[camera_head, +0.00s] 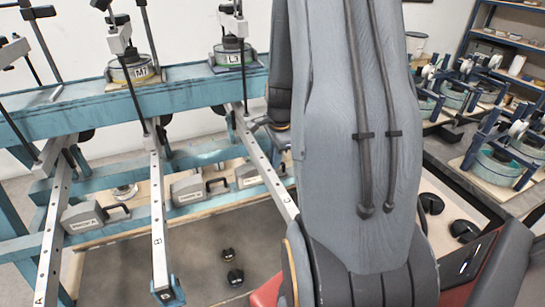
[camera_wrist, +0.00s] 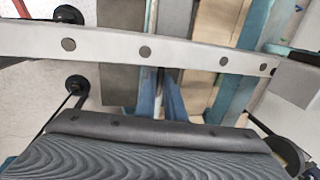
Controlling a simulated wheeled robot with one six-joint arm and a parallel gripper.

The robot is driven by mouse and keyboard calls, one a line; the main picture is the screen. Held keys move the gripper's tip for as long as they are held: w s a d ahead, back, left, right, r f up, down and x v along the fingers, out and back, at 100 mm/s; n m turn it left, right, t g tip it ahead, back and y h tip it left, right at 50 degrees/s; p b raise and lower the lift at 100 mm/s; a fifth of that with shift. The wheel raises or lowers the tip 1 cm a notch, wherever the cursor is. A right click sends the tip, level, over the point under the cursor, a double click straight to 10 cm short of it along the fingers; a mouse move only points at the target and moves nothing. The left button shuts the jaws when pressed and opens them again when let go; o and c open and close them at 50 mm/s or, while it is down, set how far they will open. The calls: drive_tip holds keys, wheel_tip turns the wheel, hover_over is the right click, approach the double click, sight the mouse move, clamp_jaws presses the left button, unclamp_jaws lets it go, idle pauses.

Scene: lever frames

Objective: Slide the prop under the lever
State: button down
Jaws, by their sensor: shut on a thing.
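Lever A (camera_head: 49,240), lever B (camera_head: 158,235) and lever C (camera_head: 268,170) are pale metal bars with holes, sloping forward from the blue frame in the head view. My arm hides the near end of lever C. A pale bar with holes (camera_wrist: 105,43) crosses the wrist view; its letter does not show. The dark body of my gripper (camera_wrist: 160,128) fills the bottom of that view. A blue forked piece (camera_wrist: 174,103) shows just beyond it, probably the prop, shut in my gripper; the fingertips are hidden. Whether it touches the bar cannot be told.
The blue frame (camera_head: 190,88) carries round weights on top. Grey boxes with handles (camera_head: 95,215) sit on its lower shelf. Two small black knobbed things (camera_head: 235,277) lie on the dark floor panel. A bench with several small fixtures (camera_head: 500,160) stands at right.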

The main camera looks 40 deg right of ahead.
drive_tip(key=shift+a, duration=0.15)
drive_tip(key=c, duration=1.8)
unclamp_jaws()
drive_tip(key=shift+w+a, duration=0.1)
drive_tip(key=shift+a, duration=0.05)
drive_tip(key=shift+c, duration=0.2)
drive_tip(key=shift+r, duration=0.1)
drive_tip(key=shift+d+r, duration=0.2)
drive_tip(key=shift+r, duration=0.05)
wheel_tip(320, 180, up, 7)
drive_tip(key=s+b, duration=0.1)
drive_tip(key=shift+s+a, duration=0.25)
drive_tip(key=shift+a, duration=0.05)
